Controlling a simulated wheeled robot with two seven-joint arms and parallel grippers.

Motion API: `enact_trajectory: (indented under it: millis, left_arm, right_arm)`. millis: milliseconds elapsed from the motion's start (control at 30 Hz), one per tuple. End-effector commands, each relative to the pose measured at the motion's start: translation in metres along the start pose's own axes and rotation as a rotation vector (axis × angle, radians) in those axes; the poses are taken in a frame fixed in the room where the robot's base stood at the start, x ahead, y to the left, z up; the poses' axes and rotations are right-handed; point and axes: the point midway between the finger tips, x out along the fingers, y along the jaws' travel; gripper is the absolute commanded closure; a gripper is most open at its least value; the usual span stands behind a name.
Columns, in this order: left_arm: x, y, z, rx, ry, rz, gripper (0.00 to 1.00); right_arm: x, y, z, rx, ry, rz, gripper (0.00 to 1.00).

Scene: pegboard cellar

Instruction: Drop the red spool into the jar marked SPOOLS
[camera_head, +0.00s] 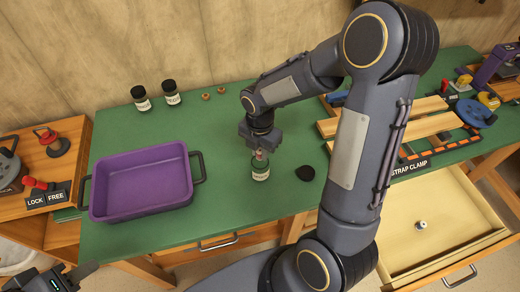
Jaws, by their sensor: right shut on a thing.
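My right gripper (259,152) is over the mouth of an open glass jar (261,172) on the green bench. It is shut on a small reddish thing, apparently the red spool, mostly hidden between the fingers. I cannot tell whether the spool is above or inside the jar's rim. The jar stands upright with a pale label too small to read. A black round lid (305,173) lies to its right. My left gripper (66,280) is at the bottom left corner, partly cut off, and its opening is unclear.
Two black-lidded jars (141,98) (171,92) stand at the back, beside two small brownish pieces (206,96) (221,91). A purple tray (145,213) sits on the left. Wooden slats and a strap clamp (410,163) are at right, above an open drawer (455,235).

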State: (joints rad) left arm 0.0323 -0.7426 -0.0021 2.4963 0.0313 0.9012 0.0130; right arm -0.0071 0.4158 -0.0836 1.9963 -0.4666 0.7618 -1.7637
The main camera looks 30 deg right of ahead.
Motion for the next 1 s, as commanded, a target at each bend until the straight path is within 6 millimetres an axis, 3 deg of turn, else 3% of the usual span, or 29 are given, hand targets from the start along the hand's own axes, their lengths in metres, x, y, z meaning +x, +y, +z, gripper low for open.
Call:
enact_trajectory:
  millis: [133,167,367,667,1000]
  left_arm:
    - [0.000,0.000,0.000,0.000,0.000,0.000,0.64]
    - [0.000,0.000,0.000,0.000,0.000,0.000,0.64]
    - [0.000,0.000,0.000,0.000,0.000,0.000,0.64]
    - [-0.001,0.001,-0.001,0.000,0.000,0.000,0.64]
    - [-0.019,0.009,-0.010,0.000,0.000,0.000,0.64]
  right_arm:
    - [0.000,0.000,0.000,0.001,0.000,0.000,1.00]
    - [0.000,0.000,0.000,0.000,0.000,0.000,0.79]
    - [0.000,0.000,0.000,0.000,0.000,0.000,0.55]
    - [-0.002,0.000,0.000,0.000,0.000,0.000,0.55]
    - [-0.027,0.000,0.000,0.001,0.000,0.001,0.55]
